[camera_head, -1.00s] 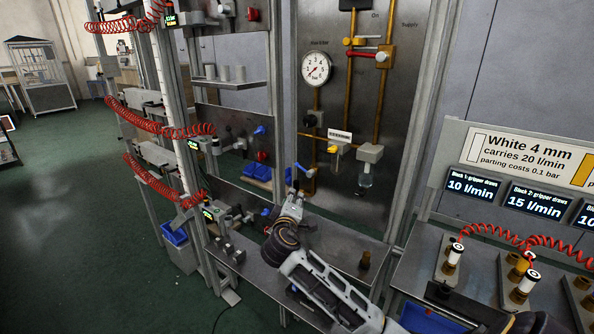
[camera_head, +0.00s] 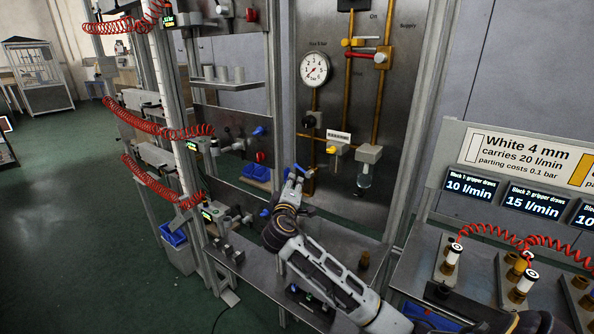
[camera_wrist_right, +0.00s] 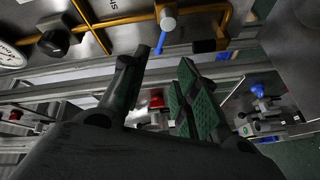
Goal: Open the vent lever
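A small blue lever (camera_head: 299,168) sits at the lower end of a brass pipe at the bottom left of the metal panel; no label on it is readable. In the right wrist view the blue lever (camera_wrist_right: 168,22) hangs from a yellow pipe, its thin stem pointing into the gap between my fingers. My right gripper (camera_head: 292,182) is just below and in front of it in the head view, partly covering it. In the wrist view the right gripper (camera_wrist_right: 158,66) is open, with green pads and nothing between the fingers. Contact cannot be told. My left gripper is not in view.
The panel (camera_head: 395,110) also carries a gauge (camera_head: 314,69), a red-handled valve (camera_head: 380,58), a yellow knob (camera_head: 331,150) and a clear bowl (camera_head: 364,178). A metal shelf (camera_head: 345,245) lies below. Red coiled hoses (camera_head: 160,130) hang on the left frame.

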